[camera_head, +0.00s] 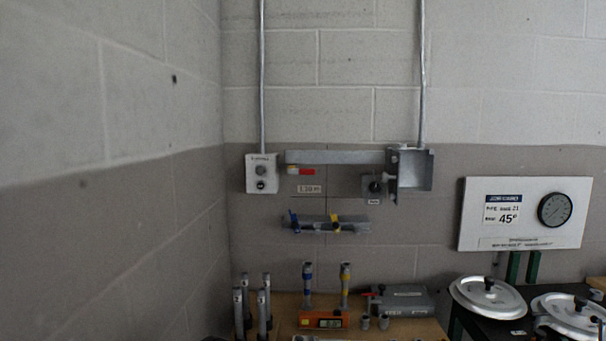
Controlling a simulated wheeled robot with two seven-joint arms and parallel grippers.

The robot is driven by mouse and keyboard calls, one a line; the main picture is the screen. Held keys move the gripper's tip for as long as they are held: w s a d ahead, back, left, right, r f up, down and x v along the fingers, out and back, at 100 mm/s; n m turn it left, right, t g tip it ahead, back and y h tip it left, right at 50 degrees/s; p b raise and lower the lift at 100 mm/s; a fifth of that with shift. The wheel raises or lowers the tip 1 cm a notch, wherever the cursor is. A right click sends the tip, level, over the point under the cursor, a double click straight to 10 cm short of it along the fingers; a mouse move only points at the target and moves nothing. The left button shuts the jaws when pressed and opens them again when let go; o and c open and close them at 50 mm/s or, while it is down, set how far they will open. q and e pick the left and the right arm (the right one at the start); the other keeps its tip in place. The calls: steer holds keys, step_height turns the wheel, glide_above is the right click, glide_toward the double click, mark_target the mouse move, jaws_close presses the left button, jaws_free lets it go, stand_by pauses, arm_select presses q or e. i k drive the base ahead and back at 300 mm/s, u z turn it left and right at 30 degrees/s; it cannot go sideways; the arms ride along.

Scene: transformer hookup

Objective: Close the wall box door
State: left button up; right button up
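The wall box (413,170) is a small grey metal box on the back wall, right of centre, at the foot of a vertical conduit. Its front looks open and its inside shows. A darker upright piece at the box's left side may be its door seen nearly edge-on; I cannot tell for sure. A long flat grey metal strip (335,157) runs left from the box; whether it is joined to the box is unclear. Neither of my grippers is in view.
A tool rail (325,225) is below. A white gauge panel (525,213) is at right. The wooden bench (290,303) holds grey posts, an orange device (323,319) and a grey case (403,300). Round metal lids (488,296) stand at right.

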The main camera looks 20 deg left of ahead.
mark_target(393, 178)
steer(key=z, duration=0.7)
steer(key=i, duration=0.75)
steer(key=u, duration=0.3)
